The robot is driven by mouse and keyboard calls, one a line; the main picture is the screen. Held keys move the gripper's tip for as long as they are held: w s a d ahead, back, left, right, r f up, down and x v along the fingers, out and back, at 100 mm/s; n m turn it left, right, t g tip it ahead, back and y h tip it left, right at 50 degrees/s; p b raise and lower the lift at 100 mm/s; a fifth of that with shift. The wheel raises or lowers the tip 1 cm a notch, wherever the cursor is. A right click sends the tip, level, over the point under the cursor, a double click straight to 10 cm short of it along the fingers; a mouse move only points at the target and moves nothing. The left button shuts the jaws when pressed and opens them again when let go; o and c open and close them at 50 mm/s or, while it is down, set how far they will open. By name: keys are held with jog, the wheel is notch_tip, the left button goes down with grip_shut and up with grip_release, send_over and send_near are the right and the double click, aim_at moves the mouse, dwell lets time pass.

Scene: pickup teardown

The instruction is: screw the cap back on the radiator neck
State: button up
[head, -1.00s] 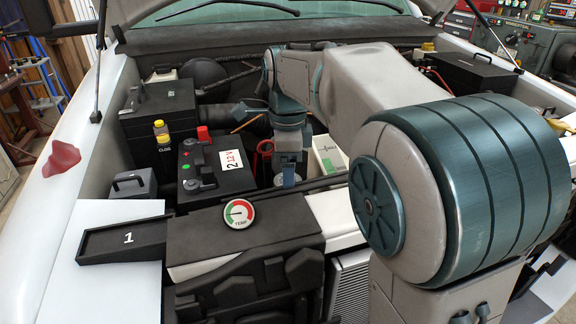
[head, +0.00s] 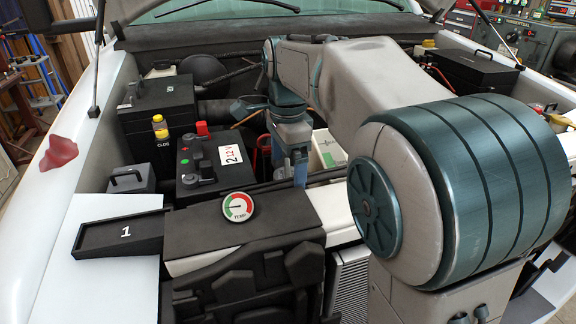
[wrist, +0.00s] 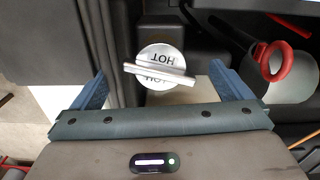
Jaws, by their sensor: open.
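The cap is a round silver disc marked HOT with a raised bar across it (wrist: 160,68). It shows in the wrist view just ahead of my gripper (wrist: 160,84), between the lines of its two blue fingers. The fingers are spread apart, one on each side, and do not touch the cap. In the head view my gripper (head: 299,168) points down behind the front panel, and I cannot make out the cap there. The radiator neck is hidden, so I cannot tell how the cap sits on it.
A battery labelled 12 V (head: 215,163) stands left of my gripper. A temperature gauge (head: 238,207) sits on the dark front cover (head: 200,232). A black tray marked 1 (head: 118,238) lies at left. A red ring handle (wrist: 275,65) is right of the cap.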

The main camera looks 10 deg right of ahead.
jog(key=shift+f+n, duration=0.1)
jog(key=shift+n, duration=0.9)
notch_tip(320, 180, up, 14)
jog(key=m+g+p, duration=0.2)
jog(key=m+p, duration=0.2)
jog(key=m, duration=0.5)
send_over(292, 169)
jog(key=f, duration=0.5)
jog(key=shift+w+a+f, duration=0.2)
jog(key=shift+a+f, duration=0.05)
notch_tip(292, 169, up, 4)
jog(key=s+m+t+p, duration=0.2)
jog(key=m+p, duration=0.5)
jog(key=m, duration=1.2)
jog(key=f, duration=1.3)
jog(key=shift+a+f, duration=0.3)
jog(key=shift+a, duration=0.05)
jog(key=shift+r+n, duration=0.1)
jog(key=shift+n, duration=1.6)
jog(key=shift+d+n, duration=0.1)
jog(key=shift+n, duration=1.2)
